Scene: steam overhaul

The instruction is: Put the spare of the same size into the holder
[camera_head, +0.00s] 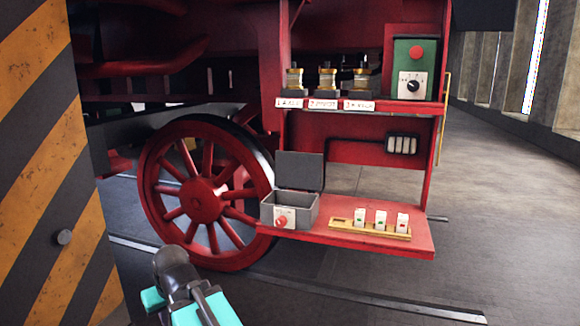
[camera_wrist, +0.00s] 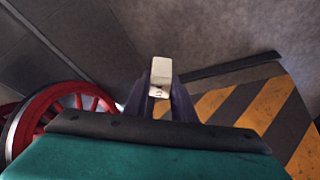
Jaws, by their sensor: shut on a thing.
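My gripper (camera_wrist: 160,98) is shut on a small cream spare (camera_wrist: 161,72) in the wrist view. The spare stands up between the dark fingers, with a small dark mark low on its face. In the head view my arm is at the lower left, away from the red shelf, and the held spare cannot be made out. A tan rack (camera_head: 372,231) on the lower shelf holds three white spares, two with green marks (camera_head: 360,217) (camera_head: 381,219) and one with a red mark (camera_head: 402,222). Its leftmost slot is empty. A grey box (camera_head: 305,211) stands left of it, lid open; its inside is mostly hidden.
The red lower shelf (camera_head: 345,242) has a bare front edge. A dark unit with pale inserts (camera_head: 402,145) is on the panel above. The upper shelf carries several brass fittings (camera_head: 327,80) and a green switch box (camera_head: 414,68). A red wheel (camera_head: 203,201) and a striped pillar (camera_head: 45,150) stand left.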

